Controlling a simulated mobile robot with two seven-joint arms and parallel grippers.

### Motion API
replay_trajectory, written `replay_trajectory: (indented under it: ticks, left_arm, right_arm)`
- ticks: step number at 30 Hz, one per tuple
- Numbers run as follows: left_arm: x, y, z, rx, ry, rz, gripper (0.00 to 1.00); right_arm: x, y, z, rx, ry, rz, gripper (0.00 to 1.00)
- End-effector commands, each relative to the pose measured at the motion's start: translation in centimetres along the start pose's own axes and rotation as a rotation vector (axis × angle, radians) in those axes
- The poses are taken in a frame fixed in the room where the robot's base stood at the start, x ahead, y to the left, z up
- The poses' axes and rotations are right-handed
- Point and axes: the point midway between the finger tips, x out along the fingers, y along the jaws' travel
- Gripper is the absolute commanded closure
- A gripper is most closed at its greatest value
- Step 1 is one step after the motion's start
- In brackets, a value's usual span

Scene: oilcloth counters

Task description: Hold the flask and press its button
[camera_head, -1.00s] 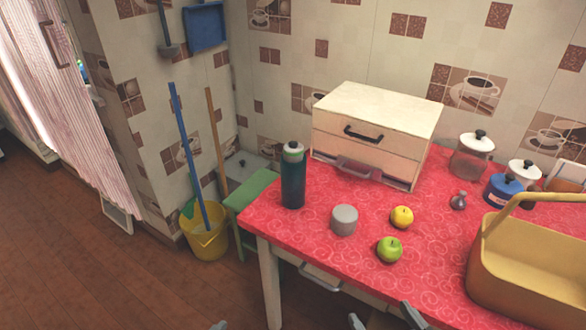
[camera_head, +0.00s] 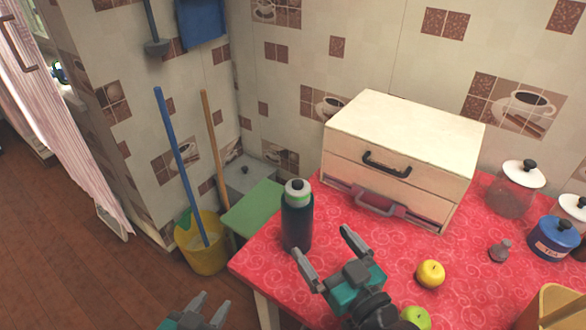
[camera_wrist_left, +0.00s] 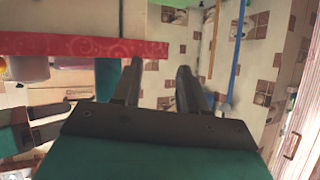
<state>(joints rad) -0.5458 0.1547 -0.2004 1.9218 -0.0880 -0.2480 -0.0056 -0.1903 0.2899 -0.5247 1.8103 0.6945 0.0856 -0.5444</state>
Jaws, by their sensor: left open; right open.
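The flask (camera_head: 297,222) stands upright near the left edge of the red-covered table. It is dark teal with a pale green band and a grey lid with a dark top, which may be the button. My right gripper (camera_head: 326,247) is open and empty, in front of the flask and slightly right, apart from it as far as I can tell. My left gripper (camera_head: 210,303) is open and low at the bottom edge, in front of and left of the table. In the left wrist view its open fingers (camera_wrist_left: 160,70) hold nothing; a teal shape beside them is probably the flask (camera_wrist_left: 108,78).
A white drawer box (camera_head: 400,150) stands behind the flask. A yellow apple (camera_head: 430,273), a green apple (camera_head: 415,318) and jars (camera_head: 516,189) are to the right. A green stool (camera_head: 252,206) and yellow bucket (camera_head: 203,250) stand left of the table.

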Motion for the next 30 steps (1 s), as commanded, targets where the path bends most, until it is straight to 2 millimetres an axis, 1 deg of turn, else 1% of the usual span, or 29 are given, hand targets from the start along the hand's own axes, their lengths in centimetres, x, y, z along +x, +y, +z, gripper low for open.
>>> replay_trajectory:
  ticks: [1, 2, 3, 5, 6, 7, 8, 9, 11, 12, 15, 18, 21, 22, 24, 26, 27, 30]
  left_arm:
    - [1.1, 0.0, -2.6, 0.053, 0.079, 0.0, 0.57]
    - [1.7, 0.0, -4.2, 0.09, 0.13, -0.001, 0.57]
    - [2.4, 0.2, -6.4, 0.143, 0.203, 0.0, 0.57]
    - [3.2, 0.6, -9.9, 0.229, 0.319, 0.002, 0.57]
    - [3.5, 1.0, -12.3, 0.29, 0.398, 0.003, 0.57]
    - [3.7, 1.4, -14.1, 0.337, 0.459, 0.005, 0.57]
    - [3.8, 1.8, -15.8, 0.385, 0.519, 0.007, 0.57]
    - [3.9, 2.5, -18.2, 0.451, 0.602, 0.01, 0.57]
    - [3.6, 3.7, -21.5, 0.551, 0.726, 0.017, 0.57]
    - [3.3, 4.5, -23.5, 0.62, 0.806, 0.022, 0.57]
    - [2.2, 6.9, -27.9, 0.797, 1.005, 0.04, 0.57]
    - [0.8, 9.5, -31.2, 0.981, 1.195, 0.065, 0.57]
    - [-0.7, 12.1, -33.3, 1.176, 1.375, 0.098, 0.57]
    - [-1.1, 12.9, -33.8, 1.236, 1.426, 0.11, 0.57]
    - [-2.0, 14.5, -34.5, 1.381, 1.54, 0.143, 0.57]
    - [-2.5, 15.7, -34.7, 1.51, 1.629, 0.175, 0.57]
    - [-2.8, 16.3, -34.7, 1.598, 1.684, 0.199, 0.57]
    - [-3.0, 17.4, -34.3, 1.828, 1.801, 0.273, 0.57]
  right_arm:
    - [0.0, 0.0, 0.0, 0.0, -0.001, 0.0, 0.0]
    - [0.0, 0.0, 0.0, 0.0, -0.001, 0.0, 0.0]
    - [0.0, 0.0, 0.0, 0.0, -0.001, 0.0, 0.0]
    - [0.0, 0.0, 0.0, 0.0, -0.001, 0.0, 0.0]
    - [0.0, 0.0, 0.0, 0.0, -0.001, 0.0, 0.0]
    - [0.0, 0.0, 0.0, 0.0, -0.001, 0.001, 0.0]
    - [0.0, 0.0, 0.0, 0.0, -0.001, 0.001, 0.0]
    - [0.0, 0.0, 0.0, 0.0, -0.001, 0.001, 0.0]
    - [0.0, 0.0, 0.0, 0.0, -0.001, 0.001, 0.0]
    - [0.0, 0.0, 0.0, 0.0, -0.001, 0.001, 0.0]
    - [0.0, 0.0, 0.0, 0.001, -0.001, 0.001, 0.0]
    - [0.0, 0.0, 0.0, 0.001, -0.001, 0.001, 0.0]
    - [0.0, 0.0, 0.0, 0.001, -0.001, 0.001, 0.0]
    - [0.0, 0.0, 0.0, 0.001, -0.001, 0.001, 0.0]
    - [0.0, 0.0, 0.0, 0.001, -0.001, 0.001, 0.0]
    - [0.0, 0.0, 0.0, 0.001, -0.001, 0.001, 0.0]
    - [0.0, 0.0, 0.0, 0.001, -0.001, 0.001, 0.0]
    - [0.0, 0.0, 0.0, 0.001, -0.001, 0.001, 0.0]
